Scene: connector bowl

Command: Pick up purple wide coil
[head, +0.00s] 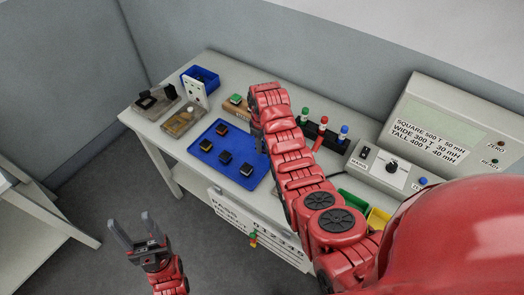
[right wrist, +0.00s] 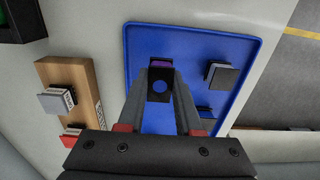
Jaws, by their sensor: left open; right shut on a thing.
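My right gripper (right wrist: 160,78) is shut on a small dark block with a purple edge, the purple wide coil (right wrist: 160,63), over the blue tray (right wrist: 190,32). I cannot tell whether the coil touches the tray. In the head view my right arm hides most of that gripper. In the right wrist view another coil (right wrist: 220,78) sits to the right of the held one. My left gripper (head: 140,232) is open and empty, off the table.
A wooden block (right wrist: 62,72) with coils on it stands left of the tray in the right wrist view. A blue bin (head: 200,78) and open fixtures (head: 183,120) stand at the table's left. A meter console (head: 385,172) and green and yellow bins (head: 377,218) are at the right.

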